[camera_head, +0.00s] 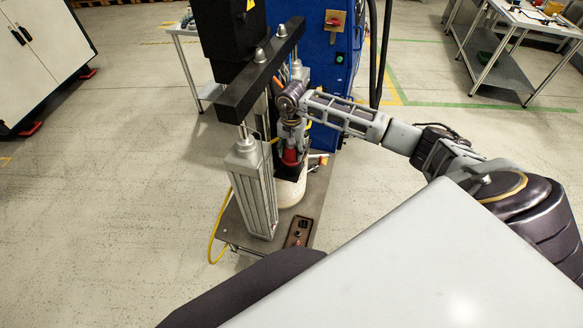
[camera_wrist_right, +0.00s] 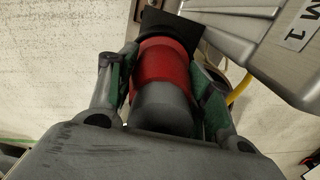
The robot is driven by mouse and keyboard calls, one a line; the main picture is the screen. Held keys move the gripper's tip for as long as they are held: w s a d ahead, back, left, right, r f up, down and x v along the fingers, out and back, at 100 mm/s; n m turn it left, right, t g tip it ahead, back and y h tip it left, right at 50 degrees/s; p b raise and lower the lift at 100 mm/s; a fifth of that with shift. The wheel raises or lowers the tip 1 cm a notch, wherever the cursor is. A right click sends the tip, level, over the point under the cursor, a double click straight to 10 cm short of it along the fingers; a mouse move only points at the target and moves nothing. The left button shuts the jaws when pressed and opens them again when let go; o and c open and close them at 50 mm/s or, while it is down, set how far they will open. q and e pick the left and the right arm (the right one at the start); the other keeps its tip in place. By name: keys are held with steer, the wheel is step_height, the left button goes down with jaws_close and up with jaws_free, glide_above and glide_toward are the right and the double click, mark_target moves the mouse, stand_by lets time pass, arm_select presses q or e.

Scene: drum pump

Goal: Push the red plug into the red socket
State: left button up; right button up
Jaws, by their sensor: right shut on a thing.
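The red plug (camera_wrist_right: 165,65), with a dark grey body, sits between the two green-padded fingers of my right gripper (camera_wrist_right: 162,80) in the right wrist view. The gripper is shut on it. In the head view the plug shows as a small red piece (camera_head: 290,156) just below my right gripper (camera_head: 291,135), at the pump stand. A black part (camera_wrist_right: 172,28) lies right at the plug's far end. I cannot tell whether the plug touches it or is inside anything. No red socket can be made out separately. My left gripper is out of view.
A grey metal column (camera_head: 252,190) and a black crossbar (camera_head: 258,75) stand close left of my right gripper. A white drum (camera_head: 291,192) is below it. A blue cabinet (camera_head: 335,60) stands behind. A yellow cable (camera_head: 219,228) hangs left.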

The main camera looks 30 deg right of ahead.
steer(key=shift+r, duration=0.2)
steer(key=shift+c, duration=0.2)
steer(key=shift+r+p, duration=1.6)
steer(key=shift+r, duration=2)
